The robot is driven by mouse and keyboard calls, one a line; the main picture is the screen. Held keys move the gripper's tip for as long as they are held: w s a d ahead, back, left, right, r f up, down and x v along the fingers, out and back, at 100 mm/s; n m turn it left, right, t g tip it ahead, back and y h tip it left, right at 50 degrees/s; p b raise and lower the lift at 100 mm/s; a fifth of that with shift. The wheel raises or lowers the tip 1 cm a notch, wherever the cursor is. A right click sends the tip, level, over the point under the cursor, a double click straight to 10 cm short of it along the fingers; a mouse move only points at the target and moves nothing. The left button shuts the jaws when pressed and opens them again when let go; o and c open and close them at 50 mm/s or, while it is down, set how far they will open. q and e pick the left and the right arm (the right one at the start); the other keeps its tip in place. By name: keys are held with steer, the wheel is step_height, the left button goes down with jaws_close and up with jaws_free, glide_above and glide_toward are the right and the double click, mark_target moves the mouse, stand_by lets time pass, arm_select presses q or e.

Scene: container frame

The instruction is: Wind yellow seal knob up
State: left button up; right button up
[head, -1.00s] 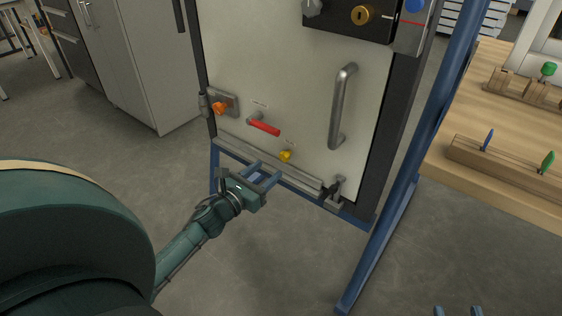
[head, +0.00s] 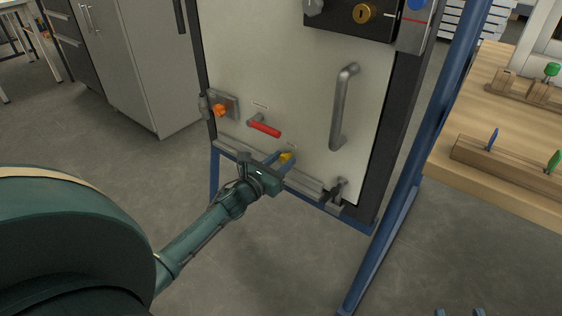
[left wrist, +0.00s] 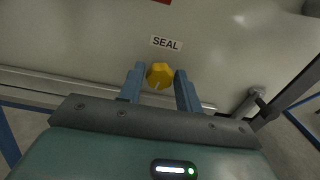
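The yellow seal knob (head: 285,158) sits low on the pale door panel, below the red lever. In the left wrist view the knob (left wrist: 160,75) lies between the tips of my left gripper (left wrist: 160,82), under a label reading SEAL. The two blue fingers stand on either side of it, with a small gap visible, so the gripper is open around the knob. In the head view my left gripper (head: 280,163) covers part of the knob. My right gripper (head: 460,312) shows only as blue fingertips at the bottom edge, apart from each other and empty.
A red lever (head: 264,129) and an orange knob (head: 219,110) are on the same panel. A grey rail (head: 308,184) runs below, and a metal handle (head: 343,108) stands at the right. A wooden bench (head: 510,190) is beyond the blue frame (head: 412,160).

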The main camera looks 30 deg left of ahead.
arm_select(q)
steer(key=c, duration=0.5)
steer(key=shift+c, duration=0.2)
